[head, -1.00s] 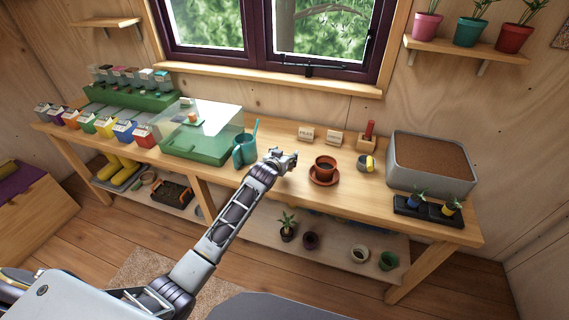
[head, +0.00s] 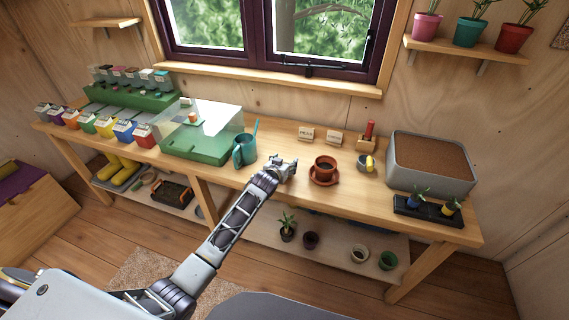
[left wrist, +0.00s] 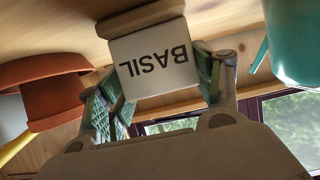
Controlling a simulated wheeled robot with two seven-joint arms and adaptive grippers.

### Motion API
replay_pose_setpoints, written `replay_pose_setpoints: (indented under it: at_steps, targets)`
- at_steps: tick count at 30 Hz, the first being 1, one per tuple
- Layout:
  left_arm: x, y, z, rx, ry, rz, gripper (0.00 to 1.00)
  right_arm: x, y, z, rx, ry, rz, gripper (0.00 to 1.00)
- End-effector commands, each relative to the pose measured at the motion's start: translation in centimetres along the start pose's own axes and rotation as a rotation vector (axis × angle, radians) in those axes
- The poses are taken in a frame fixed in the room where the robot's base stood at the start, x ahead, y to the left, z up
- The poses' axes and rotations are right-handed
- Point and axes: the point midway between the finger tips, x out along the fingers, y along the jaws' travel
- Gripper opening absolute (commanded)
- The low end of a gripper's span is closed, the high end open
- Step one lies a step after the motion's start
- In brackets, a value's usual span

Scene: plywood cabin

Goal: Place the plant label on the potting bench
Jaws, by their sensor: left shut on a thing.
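The plant label (left wrist: 155,62) is a white card reading BASIL, upside down in the left wrist view, with a wooden base (left wrist: 125,22) along its edge. My left gripper (left wrist: 155,85) is shut on it, one finger on each side. In the head view my left gripper (head: 284,168) is low over the middle of the potting bench (head: 262,200), between the teal watering can and the terracotta pot. The label is hardly visible there. The base is close to the bench top; I cannot tell if it touches. My right gripper is not in view.
The teal can (head: 244,149) stands left of the gripper, the terracotta pot on its saucer (head: 324,181) right. Two label cards (head: 306,134) (head: 334,138) stand behind. A green clear-lidded box (head: 195,148) is further left. Bare bench lies between the pot and the front edge.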

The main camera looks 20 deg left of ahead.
Motion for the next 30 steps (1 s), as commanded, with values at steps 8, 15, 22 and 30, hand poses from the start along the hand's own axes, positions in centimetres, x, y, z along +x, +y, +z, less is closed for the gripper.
replay_pose_setpoints:
  at_steps: [8, 15, 22, 30]
  targets:
    - [0.11, 0.0, 0.26, 0.0, 0.0, 0.0, 0.72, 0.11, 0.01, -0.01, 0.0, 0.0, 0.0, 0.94]
    - [0.1, 0.0, 0.24, 0.0, 0.0, 0.0, 0.87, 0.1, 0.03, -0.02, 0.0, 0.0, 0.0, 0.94]
    - [0.09, 0.0, 0.19, 0.0, 0.0, 0.0, 0.87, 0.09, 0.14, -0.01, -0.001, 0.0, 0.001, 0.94]
    - [-0.48, 0.0, 0.0, 0.0, -0.001, 0.0, 0.87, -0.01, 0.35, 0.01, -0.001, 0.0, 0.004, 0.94]
